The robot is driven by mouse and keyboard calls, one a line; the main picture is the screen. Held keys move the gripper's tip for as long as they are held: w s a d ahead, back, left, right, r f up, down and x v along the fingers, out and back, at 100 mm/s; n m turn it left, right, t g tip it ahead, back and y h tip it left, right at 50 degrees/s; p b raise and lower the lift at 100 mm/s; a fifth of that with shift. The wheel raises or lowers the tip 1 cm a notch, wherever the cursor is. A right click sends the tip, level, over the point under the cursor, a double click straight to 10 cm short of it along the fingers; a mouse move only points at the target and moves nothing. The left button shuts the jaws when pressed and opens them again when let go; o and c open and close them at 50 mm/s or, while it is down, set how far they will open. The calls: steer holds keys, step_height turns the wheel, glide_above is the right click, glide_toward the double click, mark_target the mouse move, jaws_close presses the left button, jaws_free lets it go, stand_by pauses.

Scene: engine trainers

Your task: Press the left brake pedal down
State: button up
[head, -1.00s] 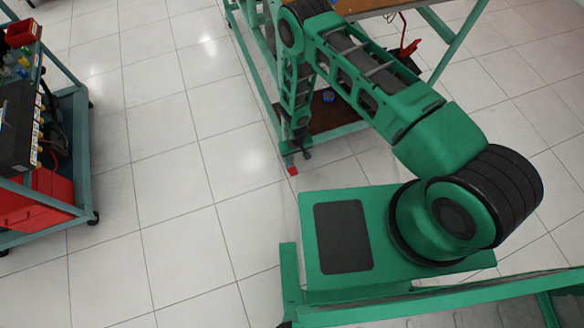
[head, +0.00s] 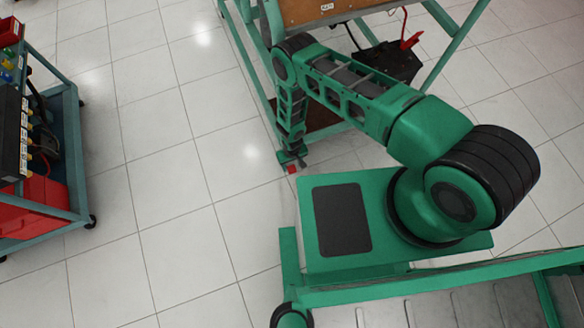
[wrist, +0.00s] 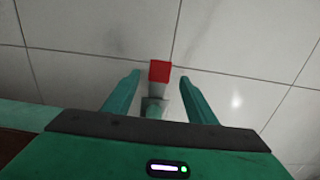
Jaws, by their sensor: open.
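A small red block (wrist: 160,71) shows between my gripper's fingers in the wrist view, at the end of a short grey-green bar (wrist: 154,104). In the head view a red spot (head: 292,169) shows just below the end of my arm, near the bench's lower left. I cannot tell whether this red piece is the left brake pedal, and no other pedal can be made out. My gripper (wrist: 160,76) is open, with one finger on each side of the red block and visible gaps between. Its fingers are hard to make out in the head view.
A green-framed bench (head: 330,12) with a brown top stands beyond my arm; a black box (head: 385,62) with a red clamp sits under it. A blue-grey cart (head: 68,150) with red bins stands at the left. The tiled floor (head: 150,130) between them is clear.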

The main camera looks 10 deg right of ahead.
mark_target(292, 170)
steer(key=shift+f, duration=2.15)
steer(key=shift+c, duration=0.7)
